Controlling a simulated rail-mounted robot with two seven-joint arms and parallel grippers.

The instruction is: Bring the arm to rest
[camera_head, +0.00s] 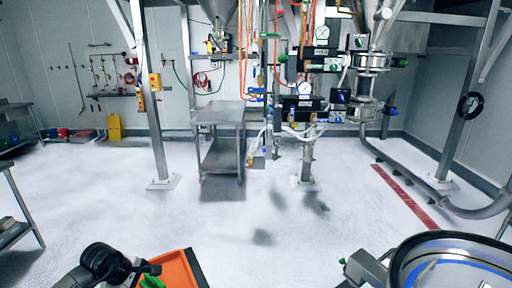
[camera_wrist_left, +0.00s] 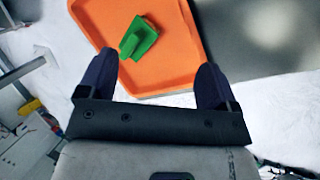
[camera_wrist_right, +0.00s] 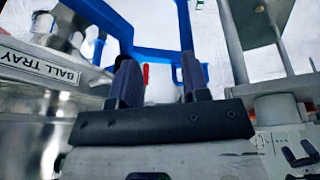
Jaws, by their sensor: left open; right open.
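My left gripper (camera_wrist_left: 156,62) is open and empty, with its two dark fingers apart over an orange tray (camera_wrist_left: 180,25). A green scoop-like piece (camera_wrist_left: 140,40) lies in the tray, beyond the fingertips and apart from them. In the head view, part of my left arm (camera_head: 102,262) shows beside the orange tray (camera_head: 178,270) at the bottom edge. My right gripper (camera_wrist_right: 158,62) is open, with a blue frame (camera_wrist_right: 150,54) just beyond its fingers. Whether they touch is unclear. I cannot make out my right gripper in the head view.
A round metal vessel with a blue ring (camera_head: 400,262) stands at the bottom right. A metal holder labelled "BALL TRAY" (camera_wrist_right: 40,65) is left of my right gripper. A steel table (camera_head: 218,112), posts and piping stand further back. The white floor (camera_head: 110,200) between is clear.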

